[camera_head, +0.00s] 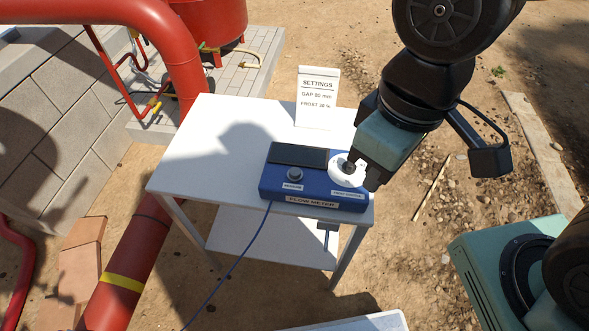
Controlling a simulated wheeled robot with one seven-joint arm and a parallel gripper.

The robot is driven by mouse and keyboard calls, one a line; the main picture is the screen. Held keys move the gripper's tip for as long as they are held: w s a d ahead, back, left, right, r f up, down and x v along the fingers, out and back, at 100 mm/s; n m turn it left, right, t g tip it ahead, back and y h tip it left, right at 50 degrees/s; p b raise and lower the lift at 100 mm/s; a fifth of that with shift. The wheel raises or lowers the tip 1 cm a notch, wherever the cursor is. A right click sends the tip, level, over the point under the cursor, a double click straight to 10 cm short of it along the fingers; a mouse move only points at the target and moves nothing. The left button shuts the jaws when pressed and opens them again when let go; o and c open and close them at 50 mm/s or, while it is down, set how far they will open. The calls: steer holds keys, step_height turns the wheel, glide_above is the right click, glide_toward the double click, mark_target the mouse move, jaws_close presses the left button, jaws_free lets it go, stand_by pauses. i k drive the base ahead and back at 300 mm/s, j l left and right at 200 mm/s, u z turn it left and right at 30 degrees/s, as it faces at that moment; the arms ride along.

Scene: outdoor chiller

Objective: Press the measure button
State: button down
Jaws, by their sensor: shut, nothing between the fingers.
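A blue flow meter box (270,189) sits near the front right edge of a white table (200,150). It has a dark display at its back left. A round grey button (295,173) stands at its front left, with a small label below it that looks like "MEASURE". A white dial with a dark knob (348,167) is on the right half, with another label below it, too small to read surely. My gripper (357,174) is shut and empty at the dial's right side, close to the knob. I cannot tell whether it touches the dial.
A white settings card (317,98) stands behind the box, reading "GAP 80 mm" and a frost line. A blue cable (238,262) runs off the front. Red pipes (140,235) and a block wall (50,130) lie left. The table's left half is clear.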

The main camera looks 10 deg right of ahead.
mark_target(296, 172)
steer(key=z, duration=1.6)
steer(key=k+j, duration=0.25)
steer(key=j, duration=0.15)
steer(key=k+j, duration=0.25)
steer(key=j, duration=0.15)
steer(key=k+j, duration=0.25)
steer(key=j+z, duration=0.05)
steer(key=j, duration=0.05)
